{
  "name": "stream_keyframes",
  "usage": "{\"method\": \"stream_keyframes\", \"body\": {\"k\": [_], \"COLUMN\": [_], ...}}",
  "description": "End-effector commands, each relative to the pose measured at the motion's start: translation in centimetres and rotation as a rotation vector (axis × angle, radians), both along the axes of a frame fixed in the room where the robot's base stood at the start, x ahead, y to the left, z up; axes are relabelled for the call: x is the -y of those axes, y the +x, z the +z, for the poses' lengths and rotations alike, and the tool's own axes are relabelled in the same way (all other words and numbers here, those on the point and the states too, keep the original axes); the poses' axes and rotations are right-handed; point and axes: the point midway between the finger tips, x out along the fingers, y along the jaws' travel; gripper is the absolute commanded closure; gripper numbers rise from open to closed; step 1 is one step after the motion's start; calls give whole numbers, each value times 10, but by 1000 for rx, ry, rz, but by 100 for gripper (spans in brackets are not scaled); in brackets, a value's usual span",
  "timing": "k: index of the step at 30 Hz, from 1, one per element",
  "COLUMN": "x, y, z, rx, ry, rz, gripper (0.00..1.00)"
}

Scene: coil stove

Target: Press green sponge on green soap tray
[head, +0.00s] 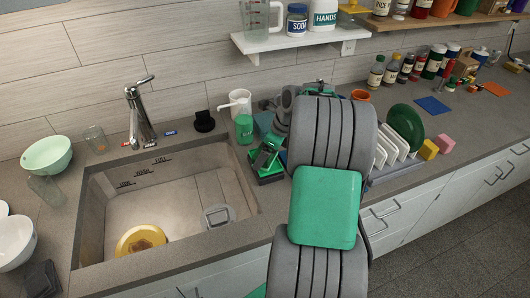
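My gripper (266,160) is beside the right rim of the sink, pointing down at the counter. Its fingers are small in this view and partly mixed with green shapes, so I cannot tell whether it is open, shut or holding something. A green piece (269,176) shows low at the gripper, on or just above the counter. It may be the green soap tray, but I cannot be sure. I cannot pick out the green sponge for certain; it may be hidden at the gripper or behind my arm.
The sink (180,190) holds a yellow round dish (141,239). A green can (244,128) stands close left of my gripper.

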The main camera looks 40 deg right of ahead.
Motion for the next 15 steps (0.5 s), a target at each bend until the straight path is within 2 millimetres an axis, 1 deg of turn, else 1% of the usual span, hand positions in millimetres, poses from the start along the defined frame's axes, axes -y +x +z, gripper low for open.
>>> {"method": "stream_keyframes", "body": {"k": [15], "x": [0], "y": [0], "z": [-7], "rx": [-2], "ry": [1], "rz": [0], "gripper": [46]}}
